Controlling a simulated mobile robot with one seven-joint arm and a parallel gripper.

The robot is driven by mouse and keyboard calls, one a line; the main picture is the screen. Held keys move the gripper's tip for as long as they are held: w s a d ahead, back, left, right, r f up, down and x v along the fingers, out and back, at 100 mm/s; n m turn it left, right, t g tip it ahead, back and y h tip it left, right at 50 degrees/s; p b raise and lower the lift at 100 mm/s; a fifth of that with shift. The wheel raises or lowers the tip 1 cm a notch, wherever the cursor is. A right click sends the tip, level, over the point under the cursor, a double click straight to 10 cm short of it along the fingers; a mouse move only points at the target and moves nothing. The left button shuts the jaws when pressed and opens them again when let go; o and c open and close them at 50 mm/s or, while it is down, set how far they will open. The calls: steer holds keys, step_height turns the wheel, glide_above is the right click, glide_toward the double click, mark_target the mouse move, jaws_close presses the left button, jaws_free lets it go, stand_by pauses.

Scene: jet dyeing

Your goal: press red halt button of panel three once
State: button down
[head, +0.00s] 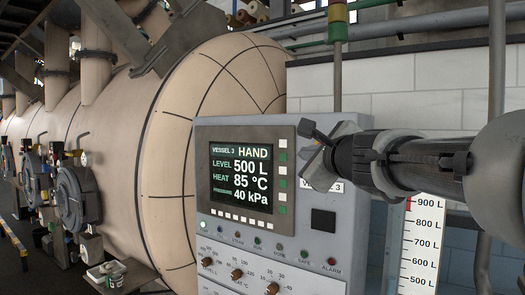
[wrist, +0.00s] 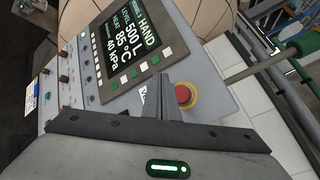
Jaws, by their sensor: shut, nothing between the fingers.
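The grey control panel (head: 310,243) has a screen (head: 241,178) reading VESSEL 3, HAND, 500 L, 85 °C, 40 kPa. A label ending in 3 shows partly below my gripper (head: 306,133). In the wrist view, the red button (wrist: 184,93) sits on a yellow ring at the panel's upper right. My gripper is shut and empty, and its fingers (wrist: 160,90) appear just left of the button in that view. I cannot tell how far they are from the panel face. In the head view my gripper and wrist hide the button.
Several knobs (head: 237,274) and small lamps line the panel's lower part. A large beige vessel (head: 215,80) stands behind it to the left. A level scale (head: 421,240) and a vertical pipe (head: 497,100) are at the right, before a tiled wall (head: 400,75).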

steer(key=w+d, duration=0.4)
steer(key=w, duration=0.2)
steer(key=shift+d, duration=0.25)
steer(key=shift+w, duration=0.1)
stand_by(1.8)
steer(key=shift+w+d, duration=0.25)
steer(key=shift+w, duration=0.05)
steer(key=shift+w+d, duration=0.25)
steer(key=shift+w, duration=0.1)
stand_by(0.8)
steer(key=shift+s+a, duration=0.5)
steer(key=shift+s, duration=0.2)
steer(key=shift+s+a+b, duration=0.25)
steer(key=shift+s+a, duration=0.5)
steer(key=shift+s, duration=0.25)
steer(key=shift+s+a+b, duration=0.2)
steer(key=shift+s+a, duration=0.55)
steer(key=shift+s, duration=0.25)
